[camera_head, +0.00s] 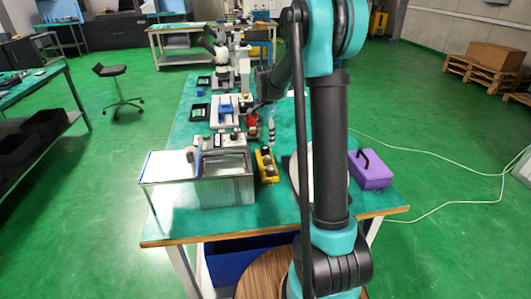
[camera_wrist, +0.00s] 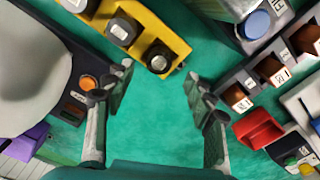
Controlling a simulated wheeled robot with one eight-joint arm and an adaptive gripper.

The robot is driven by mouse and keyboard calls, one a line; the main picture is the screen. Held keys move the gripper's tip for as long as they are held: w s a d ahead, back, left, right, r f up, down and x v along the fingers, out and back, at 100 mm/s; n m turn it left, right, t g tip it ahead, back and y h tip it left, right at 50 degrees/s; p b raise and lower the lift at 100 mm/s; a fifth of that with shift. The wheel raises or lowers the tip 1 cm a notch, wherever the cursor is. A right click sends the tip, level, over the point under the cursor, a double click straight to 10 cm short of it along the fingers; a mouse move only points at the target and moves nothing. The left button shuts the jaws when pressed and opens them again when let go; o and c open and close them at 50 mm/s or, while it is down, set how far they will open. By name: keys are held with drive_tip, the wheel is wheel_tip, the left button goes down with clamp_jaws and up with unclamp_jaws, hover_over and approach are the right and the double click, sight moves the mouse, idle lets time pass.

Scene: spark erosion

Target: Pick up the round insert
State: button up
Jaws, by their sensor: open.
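My gripper (camera_wrist: 160,92) is open and empty in the wrist view, with its fingers spread over bare green table top. A yellow holder (camera_wrist: 172,25) lies ahead of it, carrying dark pieces with pale labelled tops. The nearest of these, a round-looking piece (camera_wrist: 158,59), sits at the holder's near end, just beyond the gap between my fingertips. I cannot tell for sure which piece is the round insert. The yellow holder also shows in the head view (camera_head: 262,160), right of the metal tank. My arm crosses the head view and makes the fingers hard to make out there.
A dark rack with copper-coloured labelled blocks (camera_wrist: 270,69) and a red object (camera_wrist: 258,129) stand right of my gripper. A grey-white rounded device (camera_wrist: 30,65) is at left. The metal tank (camera_head: 228,188) and purple case (camera_head: 369,172) stand on the green table.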

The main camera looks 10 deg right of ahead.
sight(265, 147)
drive_tip(key=shift+s+f, duration=0.1)
drive_tip(key=shift+f, duration=2.6)
drive_tip(key=shift+c, duration=0.4)
clamp_jaws()
